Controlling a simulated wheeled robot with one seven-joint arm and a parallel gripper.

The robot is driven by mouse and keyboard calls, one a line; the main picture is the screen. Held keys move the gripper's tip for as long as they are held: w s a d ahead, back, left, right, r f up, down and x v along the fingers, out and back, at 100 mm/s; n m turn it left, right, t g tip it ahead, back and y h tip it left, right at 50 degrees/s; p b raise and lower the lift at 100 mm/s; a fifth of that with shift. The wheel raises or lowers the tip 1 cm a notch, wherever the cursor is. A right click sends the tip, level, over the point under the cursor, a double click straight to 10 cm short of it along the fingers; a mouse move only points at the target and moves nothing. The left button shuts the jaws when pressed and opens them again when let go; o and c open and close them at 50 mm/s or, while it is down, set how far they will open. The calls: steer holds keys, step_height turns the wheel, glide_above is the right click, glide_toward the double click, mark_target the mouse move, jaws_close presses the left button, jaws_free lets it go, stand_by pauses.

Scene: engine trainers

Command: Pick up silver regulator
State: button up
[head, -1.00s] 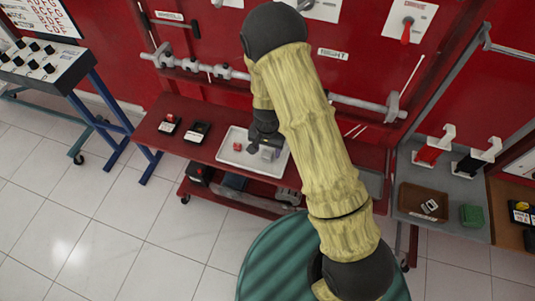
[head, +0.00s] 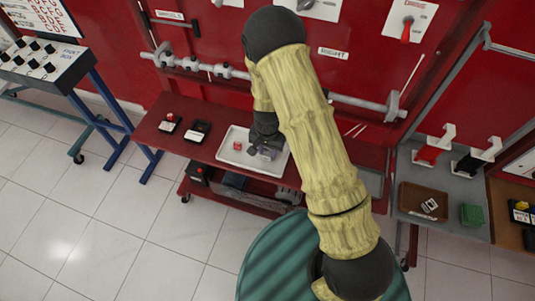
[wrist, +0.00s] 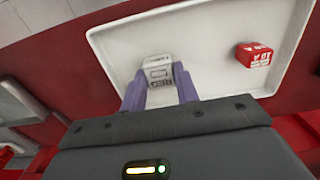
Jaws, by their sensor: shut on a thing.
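In the head view my gripper (head: 262,150) is low over the right part of the white tray (head: 231,162); the regulator is mostly hidden there by the fingers. Whether the regulator touches the tray, I cannot tell.
A small red block (head: 237,146) lies in the tray left of my gripper. Two small dark devices, one at the left (head: 170,123) and one beside it (head: 196,131), sit on the red bench (head: 150,137). A brown tray (head: 408,196) stands on the grey table at right.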

mark_target(268, 152)
step_height(268, 152, up, 10)
stand_by(0.6)
steer(key=shift+f, duration=0.15)
stand_by(0.5)
